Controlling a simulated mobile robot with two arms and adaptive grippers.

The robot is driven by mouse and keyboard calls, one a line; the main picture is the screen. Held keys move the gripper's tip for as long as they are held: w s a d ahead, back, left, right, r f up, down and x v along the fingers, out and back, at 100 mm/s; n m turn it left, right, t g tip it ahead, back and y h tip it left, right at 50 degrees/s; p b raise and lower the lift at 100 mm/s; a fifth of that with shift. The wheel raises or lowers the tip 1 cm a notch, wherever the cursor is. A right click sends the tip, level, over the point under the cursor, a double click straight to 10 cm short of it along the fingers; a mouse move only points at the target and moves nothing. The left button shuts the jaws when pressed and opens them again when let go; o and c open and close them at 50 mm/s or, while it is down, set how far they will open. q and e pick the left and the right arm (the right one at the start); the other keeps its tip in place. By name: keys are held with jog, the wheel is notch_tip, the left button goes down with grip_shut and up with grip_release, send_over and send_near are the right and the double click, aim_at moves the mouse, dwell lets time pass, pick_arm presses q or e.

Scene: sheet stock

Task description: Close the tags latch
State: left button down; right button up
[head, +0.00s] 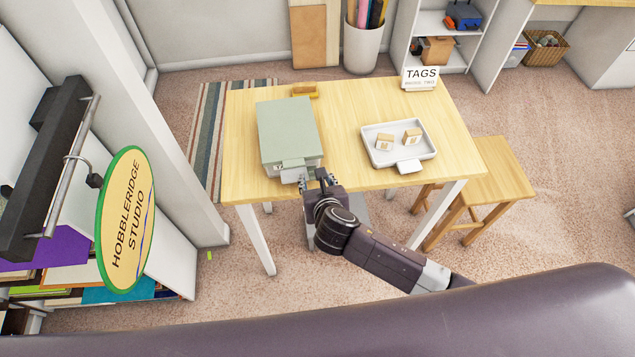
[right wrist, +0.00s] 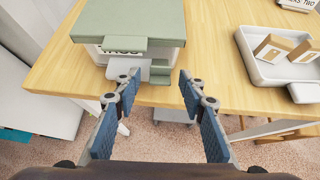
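The tags box (head: 287,130), with a grey-green lid, sits on the left half of the wooden table. Its lid lies flat on top, and it also shows in the right wrist view (right wrist: 135,18). On its front is a partly covered label (right wrist: 121,50). A pale latch piece (right wrist: 124,68) sticks out from the front below the label and shows in the head view (head: 293,171). My right gripper (head: 316,178) is in front of the box at the table's front edge. Its fingers (right wrist: 158,92) are spread and empty, apart from the latch. My left gripper is not in view.
A white tray (head: 373,157) with two small tan boxes stands to the right on the table (head: 340,110). A small yellow-brown object (head: 305,90) lies behind the box. A wooden stool (head: 500,170) stands right of the table.

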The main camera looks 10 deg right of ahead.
jog(key=v, duration=1.1)
jog(key=shift+s+r, duration=0.2)
jog(key=shift+s, duration=0.15)
jog(key=shift+f, duration=0.1)
